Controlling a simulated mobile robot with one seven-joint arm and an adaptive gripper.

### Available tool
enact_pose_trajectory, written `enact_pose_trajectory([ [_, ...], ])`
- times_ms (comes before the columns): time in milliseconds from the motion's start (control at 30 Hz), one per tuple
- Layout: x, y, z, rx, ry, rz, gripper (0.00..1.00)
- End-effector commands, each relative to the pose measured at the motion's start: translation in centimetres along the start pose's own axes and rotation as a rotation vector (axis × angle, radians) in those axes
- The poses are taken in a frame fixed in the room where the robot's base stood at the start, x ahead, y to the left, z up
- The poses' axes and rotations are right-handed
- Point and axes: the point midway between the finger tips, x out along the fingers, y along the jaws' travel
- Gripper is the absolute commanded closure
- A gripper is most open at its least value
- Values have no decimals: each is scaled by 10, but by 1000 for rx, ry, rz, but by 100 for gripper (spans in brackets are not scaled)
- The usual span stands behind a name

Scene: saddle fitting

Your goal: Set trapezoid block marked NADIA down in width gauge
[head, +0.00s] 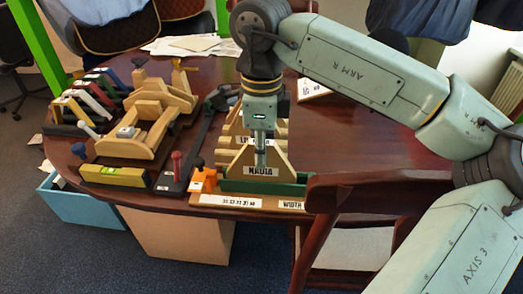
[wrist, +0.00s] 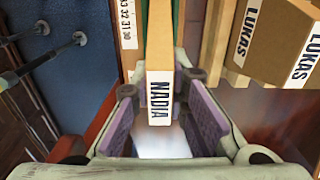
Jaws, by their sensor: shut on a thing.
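The trapezoid block marked NADIA (head: 278,160) is pale wood with a white name label. My gripper (head: 260,160) is shut on it from above, near its middle. In the wrist view the NADIA block (wrist: 159,70) sits between the purple finger pads of my gripper (wrist: 160,112). The width gauge (head: 240,187) is a green channel on a wooden board near the table's front edge. The block's lower edge is at the gauge's green wall in the head view; whether it rests on the gauge floor is hidden. A green strip (wrist: 178,30) shows beside the block in the wrist view.
Wooden blocks marked LUKAS (wrist: 285,40) stand close on the right in the wrist view. An orange piece (head: 203,180) sits left of the gauge. A wooden fixture (head: 145,125) and several coloured clamps (head: 85,100) fill the table's left. A chair back (head: 365,190) stands at the front right.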

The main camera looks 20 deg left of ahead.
Motion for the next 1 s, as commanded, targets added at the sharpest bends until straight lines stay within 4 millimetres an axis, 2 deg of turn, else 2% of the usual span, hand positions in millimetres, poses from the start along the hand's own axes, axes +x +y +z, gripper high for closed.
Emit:
enact_pose_trajectory([
  [33,0,0,0,0,0,0,85],
  [367,0,0,0,0,0,0,63],
  [600,0,0,0,0,0,0,61],
  [833,0,0,0,0,0,0,46],
  [1000,0,0,0,0,0,0,45],
])
